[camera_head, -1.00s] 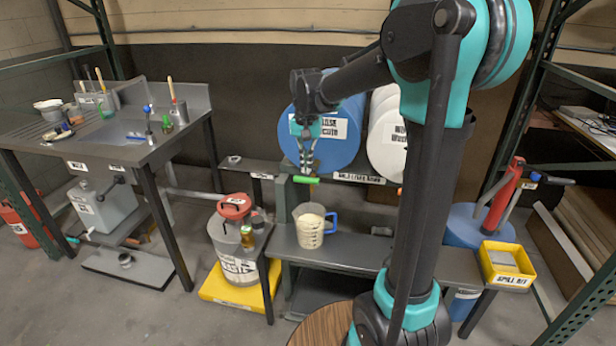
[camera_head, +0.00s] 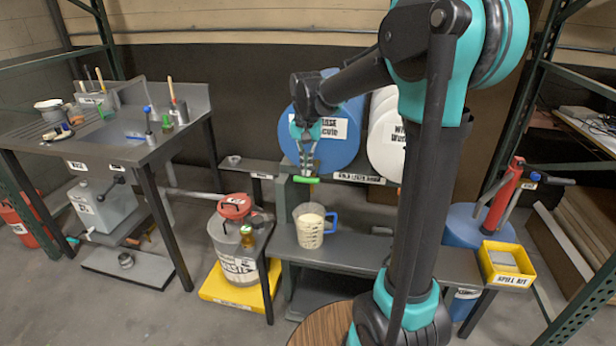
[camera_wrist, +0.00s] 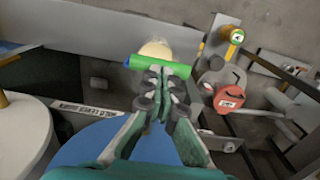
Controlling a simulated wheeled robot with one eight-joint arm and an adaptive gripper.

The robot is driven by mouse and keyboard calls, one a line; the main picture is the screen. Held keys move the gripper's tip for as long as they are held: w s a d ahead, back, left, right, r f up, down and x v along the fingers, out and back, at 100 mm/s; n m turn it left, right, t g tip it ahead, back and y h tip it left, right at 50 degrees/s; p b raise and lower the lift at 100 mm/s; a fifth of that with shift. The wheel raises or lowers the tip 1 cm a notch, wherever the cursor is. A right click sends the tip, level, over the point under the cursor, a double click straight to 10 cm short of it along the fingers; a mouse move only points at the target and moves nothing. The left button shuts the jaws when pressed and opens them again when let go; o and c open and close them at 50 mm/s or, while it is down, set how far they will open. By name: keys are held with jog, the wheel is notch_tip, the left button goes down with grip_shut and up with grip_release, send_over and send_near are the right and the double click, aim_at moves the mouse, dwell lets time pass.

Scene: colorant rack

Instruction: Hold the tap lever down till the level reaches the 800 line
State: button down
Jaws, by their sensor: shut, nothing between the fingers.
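The green tap lever (camera_head: 306,180) sticks out in front of the blue drum (camera_head: 332,150). My gripper (camera_head: 307,172) is shut and empty, with its fingertips right at the lever from above. In the wrist view the shut fingertips (camera_wrist: 160,72) meet the green lever (camera_wrist: 162,67), and they look to be touching it. The clear measuring jug (camera_head: 309,232) with a blue handle stands upright on the bench below the tap. It holds a cream-coloured liquid and has dark marks. The 800 line is too small to read. The jug's pale contents (camera_wrist: 155,48) show partly behind the lever in the wrist view.
A white drum (camera_head: 386,140) stands right of the blue one. A waste can with a red lid (camera_head: 235,206) stands left of the jug on a yellow tray. A yellow spill kit box (camera_head: 507,264) sits at the bench's right end. The bench (camera_head: 370,254) right of the jug is mostly clear.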

jog(key=shift+f, duration=1.35)
jog(key=shift+r, duration=1.8)
jog(key=shift+r, duration=2.5)
